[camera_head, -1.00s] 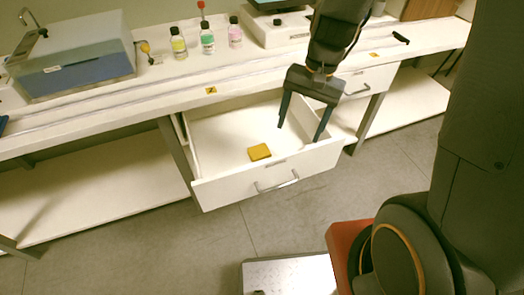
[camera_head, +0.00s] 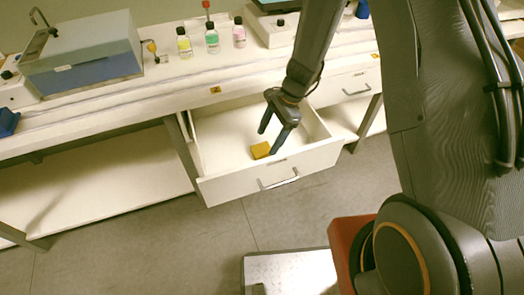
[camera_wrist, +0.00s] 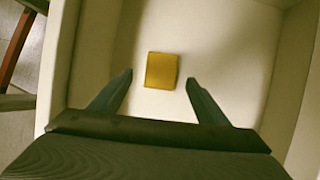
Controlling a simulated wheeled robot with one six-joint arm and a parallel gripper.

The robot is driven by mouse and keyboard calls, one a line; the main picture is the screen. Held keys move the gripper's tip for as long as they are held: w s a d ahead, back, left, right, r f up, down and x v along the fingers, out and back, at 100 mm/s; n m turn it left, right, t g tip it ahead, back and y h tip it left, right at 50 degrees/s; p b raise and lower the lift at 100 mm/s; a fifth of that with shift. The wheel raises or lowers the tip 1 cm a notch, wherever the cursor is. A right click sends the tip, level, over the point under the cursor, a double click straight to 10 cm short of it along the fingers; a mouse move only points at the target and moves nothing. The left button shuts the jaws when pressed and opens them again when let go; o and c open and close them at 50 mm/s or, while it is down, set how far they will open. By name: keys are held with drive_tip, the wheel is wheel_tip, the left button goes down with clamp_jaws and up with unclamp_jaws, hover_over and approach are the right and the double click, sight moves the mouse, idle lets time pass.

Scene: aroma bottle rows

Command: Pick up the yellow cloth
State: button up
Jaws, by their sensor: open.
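The yellow cloth (camera_head: 260,150) is a small folded square lying on the floor of the open white drawer (camera_head: 240,182), near its front panel. In the wrist view the cloth (camera_wrist: 161,70) lies flat, just beyond and between the fingertips. My gripper (camera_head: 269,143) is open and empty, pointing down into the drawer above and beside the cloth. In the wrist view its two fingers (camera_wrist: 159,76) are spread wider than the cloth and do not touch it. How high they are above the drawer floor is hard to tell.
The drawer's side walls stand around the gripper. On the bench above are yellow (camera_head: 184,43), green (camera_head: 212,42) and pink (camera_head: 239,34) bottles, and a blue-grey box device (camera_head: 85,55). A second drawer (camera_head: 352,86) at right is closed.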

sight(263, 148)
drive_tip(key=shift+p+x, duration=0.55)
drive_tip(key=shift+x, duration=1.9)
drive_tip(key=c, duration=1.1)
drive_tip(key=shift+c, duration=0.2)
drive_tip(key=shift+w+r, duration=0.1)
wheel_tip(263, 148, up, 10)
drive_tip(key=b, duration=0.1)
drive_tip(key=shift+o, duration=0.5)
